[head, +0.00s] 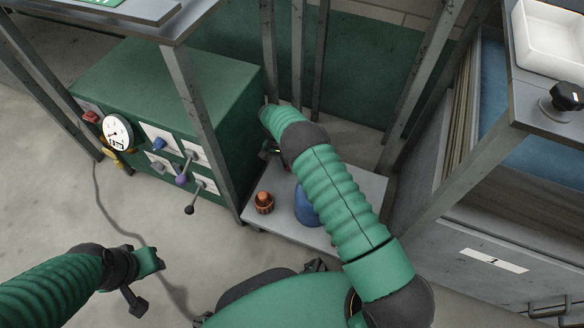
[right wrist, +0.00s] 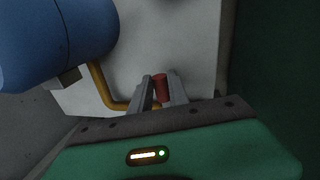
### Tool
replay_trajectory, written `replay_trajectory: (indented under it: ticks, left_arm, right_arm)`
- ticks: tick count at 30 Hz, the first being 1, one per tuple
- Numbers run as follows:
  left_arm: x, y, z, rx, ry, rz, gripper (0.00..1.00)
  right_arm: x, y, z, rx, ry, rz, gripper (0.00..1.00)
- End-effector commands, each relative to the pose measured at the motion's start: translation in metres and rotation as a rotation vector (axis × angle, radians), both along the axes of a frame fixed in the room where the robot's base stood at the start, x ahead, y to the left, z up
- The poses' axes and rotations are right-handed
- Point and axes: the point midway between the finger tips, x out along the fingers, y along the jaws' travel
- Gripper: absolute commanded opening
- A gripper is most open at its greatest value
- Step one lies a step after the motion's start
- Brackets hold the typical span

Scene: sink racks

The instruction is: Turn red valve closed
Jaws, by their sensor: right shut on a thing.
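The red valve part (right wrist: 160,87) shows in the right wrist view as a small red piece between the two grey fingers of my right gripper (right wrist: 161,92), which is shut on it. A yellow pipe (right wrist: 104,86) curves to its left, below a blue cylinder (right wrist: 60,38). In the head view my right arm reaches down to the low shelf and hides the valve; the blue cylinder (head: 306,206) shows partly behind the arm. My left gripper (head: 142,285) hangs over the floor at lower left, away from the valve; its finger opening is unclear.
The light grey shelf (head: 295,234) also bears an orange-brown object (head: 264,203). Metal posts stand around it. A green cabinet (head: 165,85) with a gauge (head: 117,132) and levers stands left. A grey unit (head: 480,255) stands right, with a white tray (head: 552,40) above it.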

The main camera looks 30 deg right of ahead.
Motion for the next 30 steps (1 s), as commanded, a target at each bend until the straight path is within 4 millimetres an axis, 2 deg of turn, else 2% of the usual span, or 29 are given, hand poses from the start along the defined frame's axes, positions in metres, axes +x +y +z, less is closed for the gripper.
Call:
replay_trajectory:
  ticks: [6,23,24,28,30]
  left_arm:
    - [0.0,0.0,-0.0093,0.0,0.0,0.0,0.36]
    - [0.0001,0.0,-0.0108,0.0,0.0,0.0,0.36]
    - [0.0001,0.0,-0.0108,0.0,0.0,0.0,0.36]
    - [0.0001,0.0,-0.0108,0.0,0.0,0.0,0.36]
    - [0.0,0.0,-0.0108,0.0,0.0,0.0,0.36]
  right_arm:
    - [0.007,0.0057,-0.0012,0.002,-0.006,-0.076,0.0]
    - [0.0099,0.0075,0.0009,0.004,-0.009,-0.11,0.0]
    - [0.01,0.0076,0.0009,0.004,-0.009,-0.11,0.24]
    - [0.0094,0.0071,0.0008,0.002,-0.007,-0.109,0.41]
    - [0.009,0.0068,0.0006,0.002,-0.006,-0.11,0.43]
